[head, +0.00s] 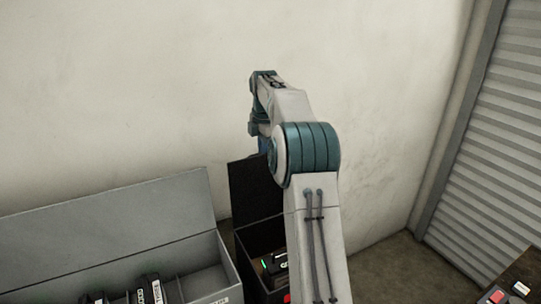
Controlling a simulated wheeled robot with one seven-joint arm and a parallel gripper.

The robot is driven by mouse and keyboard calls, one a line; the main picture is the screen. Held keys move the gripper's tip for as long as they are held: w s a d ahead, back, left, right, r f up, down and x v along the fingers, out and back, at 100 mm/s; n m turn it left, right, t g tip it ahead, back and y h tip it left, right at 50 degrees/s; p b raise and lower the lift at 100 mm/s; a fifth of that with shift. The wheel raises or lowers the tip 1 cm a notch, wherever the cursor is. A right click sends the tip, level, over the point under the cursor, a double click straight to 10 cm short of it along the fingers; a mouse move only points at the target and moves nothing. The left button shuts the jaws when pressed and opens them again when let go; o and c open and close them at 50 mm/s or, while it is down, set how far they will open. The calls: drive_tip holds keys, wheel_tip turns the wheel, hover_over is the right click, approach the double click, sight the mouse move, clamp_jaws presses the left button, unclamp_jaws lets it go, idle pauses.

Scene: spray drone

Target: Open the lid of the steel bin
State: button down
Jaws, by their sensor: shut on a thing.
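A dark bin (258,238), which I take to be the steel bin, stands low in the middle of the head view, partly hidden behind my arm. Its dark lid (248,190) stands raised at the back, tilted up toward the wall. My gripper (264,147) is at the lid's upper edge, mostly hidden by my own wrist. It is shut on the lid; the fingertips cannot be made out. Inside the bin lies a black battery (277,266) with a green light.
A wide grey case (105,235) with its lid up stands close at the left, holding several black batteries (153,288). A dark surface with a red item (497,297) is at the lower right. A wall is behind, a ribbed shutter (495,170) at the right. Some floor is clear between.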

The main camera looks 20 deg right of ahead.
drive_tip(key=shift+w+a+f, duration=0.1)
drive_tip(key=shift+w+f, duration=0.35)
drive_tip(key=shift+w, duration=0.2)
drive_tip(key=shift+w+a+f, duration=0.1)
drive_tip(key=shift+w+f, duration=0.35)
drive_tip(key=shift+w, duration=0.2)
drive_tip(key=shift+d, duration=0.1)
drive_tip(key=c, duration=1.8)
unclamp_jaws()
drive_tip(key=o, duration=0.3)
drive_tip(key=shift+w, duration=0.3)
drive_tip(key=shift+s+r, duration=0.15)
drive_tip(key=shift+r, duration=0.05)
drive_tip(key=shift+d+r, duration=0.1)
drive_tip(key=shift+r, duration=0.05)
wheel_tip(320, 180, up, 7)
drive_tip(key=shift+s, duration=0.2)
